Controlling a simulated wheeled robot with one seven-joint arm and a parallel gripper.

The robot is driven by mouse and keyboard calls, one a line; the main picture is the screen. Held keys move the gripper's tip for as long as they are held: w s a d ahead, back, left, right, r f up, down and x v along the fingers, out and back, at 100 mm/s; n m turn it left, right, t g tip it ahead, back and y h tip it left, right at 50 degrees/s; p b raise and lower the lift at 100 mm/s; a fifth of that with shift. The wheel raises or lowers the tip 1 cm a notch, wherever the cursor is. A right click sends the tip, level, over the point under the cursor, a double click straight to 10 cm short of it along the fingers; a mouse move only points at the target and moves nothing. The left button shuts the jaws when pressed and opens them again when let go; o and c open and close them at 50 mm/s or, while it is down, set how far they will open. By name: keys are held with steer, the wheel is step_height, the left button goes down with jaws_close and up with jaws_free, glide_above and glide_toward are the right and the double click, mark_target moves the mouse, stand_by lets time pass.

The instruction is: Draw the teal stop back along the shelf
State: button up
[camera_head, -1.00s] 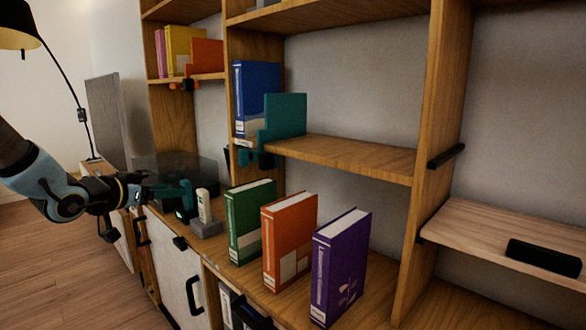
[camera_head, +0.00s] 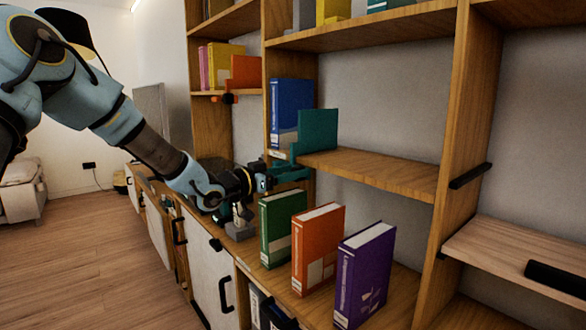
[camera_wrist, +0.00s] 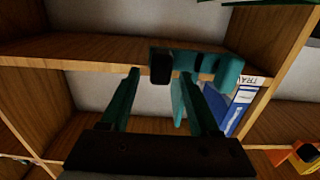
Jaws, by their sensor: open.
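The teal stop (camera_head: 318,131) stands upright on the middle shelf (camera_head: 385,172), just right of the blue book (camera_head: 291,105). In the wrist view, the lower part of the stop (camera_wrist: 207,65) hangs at the shelf's front edge, with a black knob (camera_wrist: 160,68) at its left end. The blue book (camera_wrist: 238,108) shows to its right there. My gripper (camera_head: 292,172) is open, just below and in front of the stop. In the wrist view my gripper (camera_wrist: 160,76) has its two teal fingertips on either side of the knob's line; I cannot tell if they touch it.
Green (camera_head: 282,227), orange (camera_head: 317,247) and purple (camera_head: 363,276) books stand on the counter below my gripper. The middle shelf is bare right of the stop, up to the wooden upright (camera_head: 465,130). An orange stop (camera_head: 245,72) is on the shelf at left.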

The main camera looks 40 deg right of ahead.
steer(key=shift+d, duration=0.45)
jaws_close()
stand_by(0.3)
stand_by(0.9)
